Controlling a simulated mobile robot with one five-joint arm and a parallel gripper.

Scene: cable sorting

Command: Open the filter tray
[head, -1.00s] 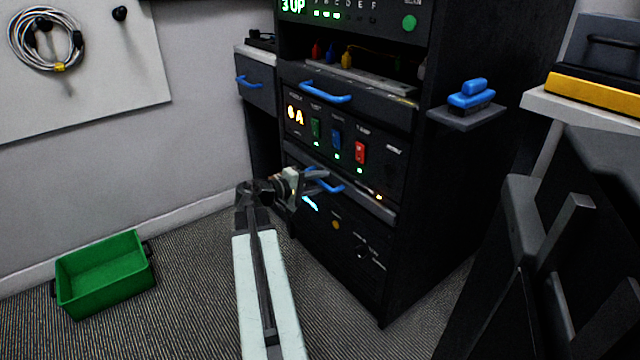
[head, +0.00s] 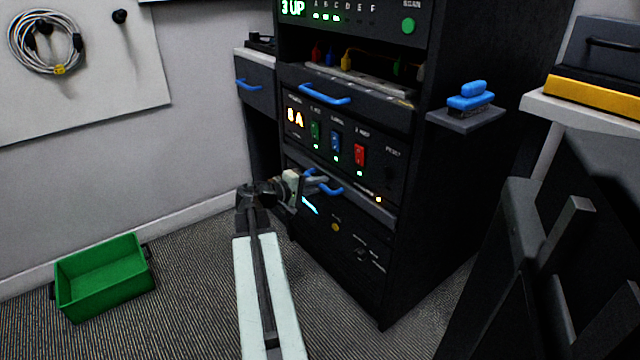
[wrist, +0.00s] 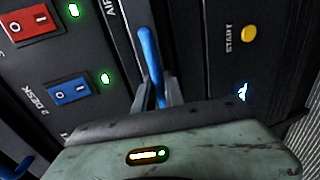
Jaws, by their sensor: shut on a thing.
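The narrow tray front (head: 372,206) with a blue handle (head: 333,190) sits in the black cabinet, below the panel of coloured switches. It looks flush or nearly flush with the cabinet; I cannot tell exactly. My gripper (head: 316,181) reaches the handle from the left and is shut on it. In the wrist view, the blue handle (wrist: 149,62) runs up between the jaws of my gripper (wrist: 160,88). The gripper body hides the handle's lower end there.
Another blue-handled drawer (head: 325,95) is above the switch panel (head: 340,140). A side shelf holds a blue-topped object (head: 471,97). A green bin (head: 105,277) stands on the floor at left. Dark equipment (head: 530,250) fills the right foreground. Carpet before the cabinet is open.

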